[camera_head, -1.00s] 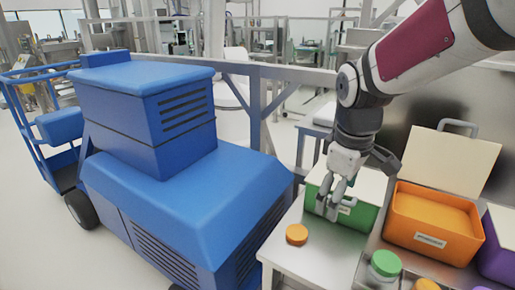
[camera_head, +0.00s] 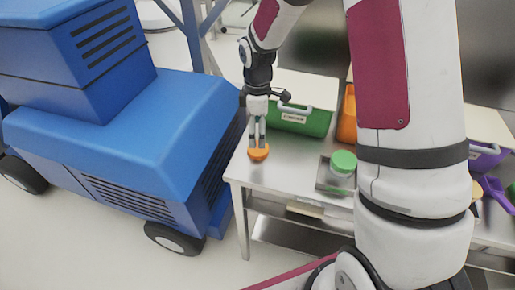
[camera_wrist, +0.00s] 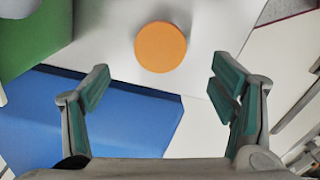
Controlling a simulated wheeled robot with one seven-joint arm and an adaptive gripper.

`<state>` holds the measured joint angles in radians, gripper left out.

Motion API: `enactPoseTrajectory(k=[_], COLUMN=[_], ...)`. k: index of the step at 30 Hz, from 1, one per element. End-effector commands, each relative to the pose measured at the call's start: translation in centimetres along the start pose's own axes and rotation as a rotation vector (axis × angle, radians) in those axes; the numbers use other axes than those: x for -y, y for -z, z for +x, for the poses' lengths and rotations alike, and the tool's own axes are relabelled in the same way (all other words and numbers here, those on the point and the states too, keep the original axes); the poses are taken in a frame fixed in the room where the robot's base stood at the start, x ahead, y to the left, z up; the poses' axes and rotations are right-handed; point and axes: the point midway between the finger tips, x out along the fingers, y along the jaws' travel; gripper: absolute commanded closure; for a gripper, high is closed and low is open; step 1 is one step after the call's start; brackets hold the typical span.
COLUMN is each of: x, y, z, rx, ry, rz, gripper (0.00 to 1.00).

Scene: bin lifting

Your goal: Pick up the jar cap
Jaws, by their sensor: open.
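The orange jar cap (camera_head: 258,154) lies flat near the left end of the metal table. In the wrist view the cap (camera_wrist: 161,47) is a full orange disc, seen between and beyond the two fingertips. My gripper (camera_head: 257,142) points down over the cap in the head view. In the wrist view my gripper (camera_wrist: 166,88) is open and empty, its green-padded fingers wide apart. The head view does not show clearly how much gap is left above the cap.
A green bin (camera_head: 306,120) stands just behind the cap, with an orange bin (camera_head: 347,115) to its right. A green-lidded jar (camera_head: 343,163) sits in a tray on the table (camera_head: 285,170). A blue vehicle (camera_head: 150,130) stands close to the table's left edge.

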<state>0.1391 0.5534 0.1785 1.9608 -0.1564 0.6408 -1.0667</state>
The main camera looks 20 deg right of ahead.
Motion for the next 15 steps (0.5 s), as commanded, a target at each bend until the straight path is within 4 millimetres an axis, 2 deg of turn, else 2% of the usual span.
enactPoseTrajectory(k=[2, 8, 15], x=[0.1, 0.1, 0.1], y=[-0.1, -0.1, -0.1], z=[0.9, 2.1, 5.4], rx=[0.001, 0.001, 0.001], ry=[0.002, 0.002, 0.002], rz=[0.001, 0.001, 0.001], gripper=[0.22, 0.22, 0.22])
